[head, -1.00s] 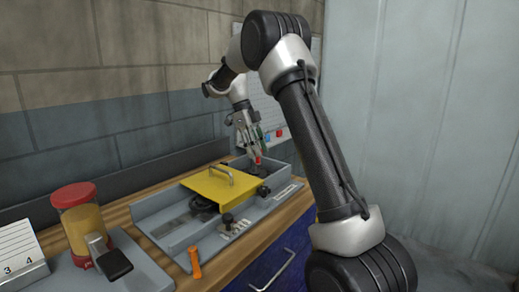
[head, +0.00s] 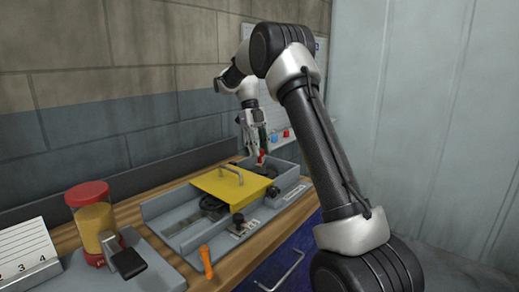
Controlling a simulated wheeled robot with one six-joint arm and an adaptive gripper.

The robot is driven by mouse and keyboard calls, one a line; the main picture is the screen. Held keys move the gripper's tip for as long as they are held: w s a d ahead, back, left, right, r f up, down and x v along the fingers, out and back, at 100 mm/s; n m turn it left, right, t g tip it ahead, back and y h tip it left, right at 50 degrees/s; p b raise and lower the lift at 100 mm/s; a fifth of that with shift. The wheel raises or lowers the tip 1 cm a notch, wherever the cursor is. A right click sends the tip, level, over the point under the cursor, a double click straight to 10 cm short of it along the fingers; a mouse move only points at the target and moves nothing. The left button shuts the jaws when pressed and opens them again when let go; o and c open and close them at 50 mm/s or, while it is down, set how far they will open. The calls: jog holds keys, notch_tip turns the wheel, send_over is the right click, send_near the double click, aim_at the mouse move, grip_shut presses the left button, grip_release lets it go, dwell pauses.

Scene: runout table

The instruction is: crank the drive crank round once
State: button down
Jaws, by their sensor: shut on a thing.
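The drive crank shows as a small red knob (head: 261,158) at the far right end of the grey runout unit (head: 167,229), beside the yellow cover. My gripper (head: 257,150) reaches down from above and is shut on the red knob. The fingers hide part of the knob, and the crank's arm below it is hard to make out. A dark round part (head: 272,191) sits near the cover's right corner.
The yellow cover (head: 225,190) with a metal handle lies over the unit's middle. An orange lever (head: 206,262) stands at the front edge. A red-lidded jar (head: 93,219) and a numbered card (head: 24,250) are at left. A wall borders the back.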

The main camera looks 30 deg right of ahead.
jog(key=c, duration=1.1)
grip_release()
jog(key=v, duration=1.2)
